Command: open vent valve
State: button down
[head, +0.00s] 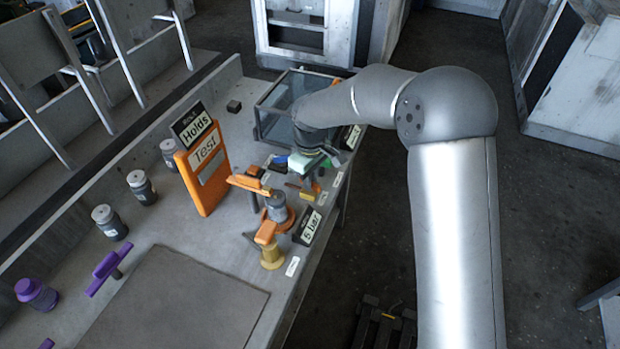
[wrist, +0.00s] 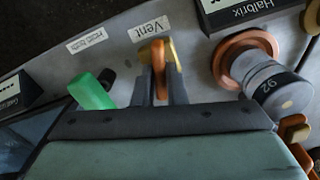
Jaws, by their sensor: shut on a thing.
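The vent valve (wrist: 168,52) has an orange and yellow handle and sits just below a white label reading "Vent" (wrist: 152,27) in the wrist view. My gripper (wrist: 164,88) has its two dark fingers on either side of the handle and is shut on it. In the head view my gripper (head: 308,172) reaches down at the bench's right edge, over the yellow part of the valve (head: 311,190). The fingers and wrist hide much of the valve there. How far the handle is turned cannot be told.
A green handle (wrist: 92,92) stands close left of my fingers. A grey cylinder marked 92 (wrist: 272,85) with an orange ring stands to the right. A "5 bar" sign (head: 311,227), an orange "Test" board (head: 205,172) and a glass-sided box (head: 275,110) are nearby.

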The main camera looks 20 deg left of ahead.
jog(key=shift+n, duration=0.5)
jog(key=c, duration=1.5)
grip_release()
jog(key=shift+o, duration=0.2)
notch_tip(320, 180, up, 18)
jog(key=shift+f+b, duration=0.25)
jog(key=shift+b, duration=0.15)
